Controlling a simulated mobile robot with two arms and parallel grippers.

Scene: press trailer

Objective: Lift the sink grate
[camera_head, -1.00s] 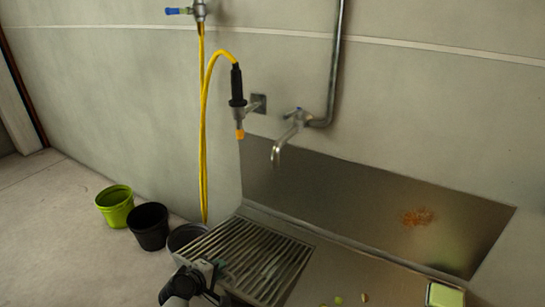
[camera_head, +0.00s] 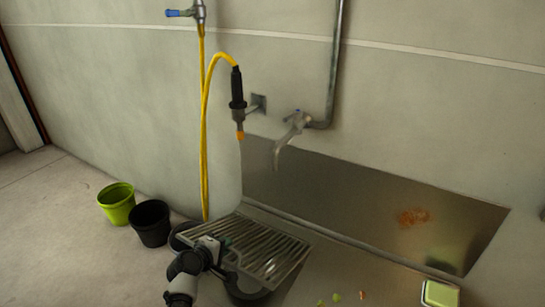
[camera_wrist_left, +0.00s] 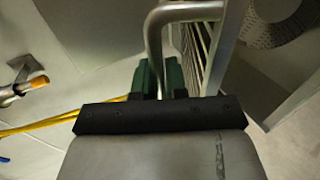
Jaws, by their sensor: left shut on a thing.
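The sink grate (camera_head: 272,246) is a rack of parallel metal bars at the left end of the steel sink unit. Its near edge is raised and tilted, and a dark opening of the basin (camera_head: 248,291) shows beneath it. My left gripper (camera_head: 222,247) is at the grate's near left side. In the left wrist view its green fingers (camera_wrist_left: 165,79) are shut on the bent metal rim of the grate (camera_wrist_left: 153,40). The grate's bars also show there, seen edge-on. My right gripper is not in view.
A steel backsplash (camera_head: 350,205) and a tap (camera_head: 288,137) stand behind the sink. A yellow hose (camera_head: 204,150) hangs down the wall. A green bucket (camera_head: 117,204) and black buckets (camera_head: 150,223) stand on the floor at left. A green-white sponge (camera_head: 440,293) and food scraps (camera_head: 336,298) lie on the counter.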

